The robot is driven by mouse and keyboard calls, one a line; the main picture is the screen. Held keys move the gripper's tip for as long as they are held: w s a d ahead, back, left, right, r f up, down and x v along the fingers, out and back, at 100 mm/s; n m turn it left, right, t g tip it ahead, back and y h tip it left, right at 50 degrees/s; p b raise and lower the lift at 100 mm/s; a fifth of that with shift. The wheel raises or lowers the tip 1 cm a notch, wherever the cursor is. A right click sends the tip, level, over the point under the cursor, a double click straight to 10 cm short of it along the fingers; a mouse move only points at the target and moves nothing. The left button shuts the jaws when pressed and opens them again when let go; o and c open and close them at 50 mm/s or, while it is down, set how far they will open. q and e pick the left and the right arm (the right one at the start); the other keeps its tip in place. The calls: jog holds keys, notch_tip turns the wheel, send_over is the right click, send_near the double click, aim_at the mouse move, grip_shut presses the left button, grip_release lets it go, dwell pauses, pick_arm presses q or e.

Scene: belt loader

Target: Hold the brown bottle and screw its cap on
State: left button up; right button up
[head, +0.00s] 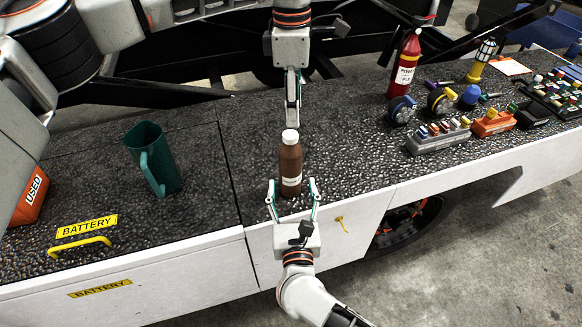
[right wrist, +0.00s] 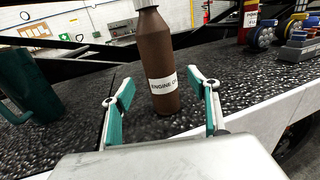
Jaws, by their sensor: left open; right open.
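The brown bottle (head: 290,165) stands upright on the dark textured top, with a white label reading "ENGINE O..." in the right wrist view (right wrist: 160,60). The white cap (head: 290,137) sits on its mouth; whether it is threaded cannot be told. My left gripper (head: 293,122) points down just above the cap, its fingers seen edge-on; any contact is unclear. My right gripper (head: 292,186) is open, coming from the front edge, with one finger on each side of the bottle's lower part. In the right wrist view, gaps show between bottle and both fingers (right wrist: 165,95).
A teal jug (head: 160,165) stands to the left. A red bottle (head: 404,68), blue and yellow clamps, a grey rack (head: 437,140) and an orange box (head: 494,123) stand to the right. A yellow handle (head: 80,245) is at the front left. The surface right beside the bottle is clear.

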aim_at(290, 167)
pick_arm(q)
jog(key=shift+w+a+r, duration=0.35)
jog(key=shift+a+r, duration=0.05)
pick_arm(e)
jog(key=shift+w+f, duration=0.1)
jog(key=shift+w+a, duration=0.15)
jog(key=shift+w, duration=1.8)
jog(key=shift+w+a, duration=0.1)
jog(key=shift+w, duration=1.85)
jog(key=shift+c, duration=0.4)
